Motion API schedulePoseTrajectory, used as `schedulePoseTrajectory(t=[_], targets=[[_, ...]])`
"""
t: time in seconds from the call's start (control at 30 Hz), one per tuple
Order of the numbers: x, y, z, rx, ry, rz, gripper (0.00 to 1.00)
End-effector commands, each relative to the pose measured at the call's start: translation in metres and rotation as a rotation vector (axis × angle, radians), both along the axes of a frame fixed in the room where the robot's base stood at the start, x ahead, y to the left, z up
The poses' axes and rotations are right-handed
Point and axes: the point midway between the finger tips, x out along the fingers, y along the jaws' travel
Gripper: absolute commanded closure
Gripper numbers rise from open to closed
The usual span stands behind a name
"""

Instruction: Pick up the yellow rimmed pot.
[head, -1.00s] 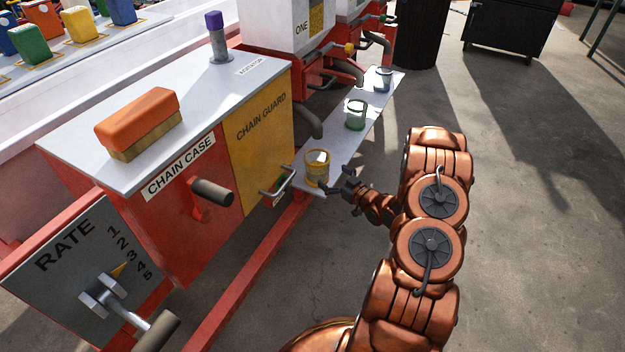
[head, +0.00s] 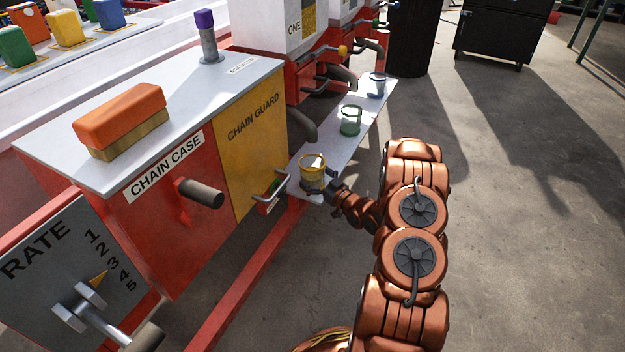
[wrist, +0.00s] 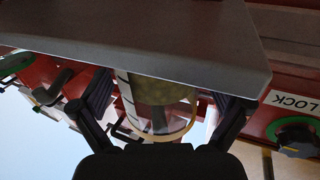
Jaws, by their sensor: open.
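The yellow rimmed pot (head: 312,166) stands upright on the narrow grey shelf (head: 335,150) near its close end. It looks clear, with a yellow rim. In the wrist view, the pot (wrist: 160,92) appears inverted between the two fingers, its yellow rim towards the bottom of the picture. My gripper (head: 319,187) is at the pot's lower side. In the wrist view my gripper (wrist: 164,112) is open, with one finger on each side of the pot and gaps visible beside it. Finger contact on the far side is hard to tell.
A green rimmed pot (head: 351,120) and a blue rimmed pot (head: 377,86) stand farther along the shelf. A metal handle (head: 268,190) and the yellow chain guard (head: 255,150) lie left of the pot. Open concrete floor (head: 520,240) is on the right.

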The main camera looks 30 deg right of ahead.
Motion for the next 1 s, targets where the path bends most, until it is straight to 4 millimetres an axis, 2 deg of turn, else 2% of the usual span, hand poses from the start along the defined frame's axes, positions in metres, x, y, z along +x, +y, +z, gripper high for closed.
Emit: schedulePoseTrajectory(t=[0.17,0.43,1.0], targets=[[0.014,0.002,-0.001,-0.001,-0.002,0.000,0.00],[0.016,0.002,0.000,0.001,-0.002,-0.001,0.00],[0.015,0.002,0.000,0.000,-0.001,-0.002,0.58]])
